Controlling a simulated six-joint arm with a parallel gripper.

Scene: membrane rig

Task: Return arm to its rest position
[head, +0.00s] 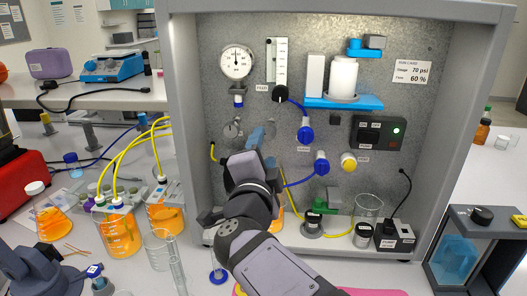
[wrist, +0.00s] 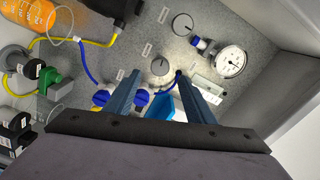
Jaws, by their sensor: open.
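My gripper (head: 262,137) is in front of the lower middle of the membrane rig's grey back panel (head: 405,90) in the head view. My arm reaches up to it from the bottom of the picture. In the wrist view my gripper (wrist: 157,76) has its two blue fingers apart, with nothing between them. The panel with its gauge (wrist: 231,62) and knobs lies beyond the fingertips. I cannot tell how far the tips are from the panel. My arm hides part of the panel's lower left and the things behind it.
The rig's grey frame (head: 184,150) encloses the panel on the sides. Beakers of orange liquid (head: 118,235), an empty glass beaker (head: 158,246) and yellow tubes stand left of my arm. A glass beaker (head: 368,206) and black power box (head: 394,235) stand at the rig's lower right.

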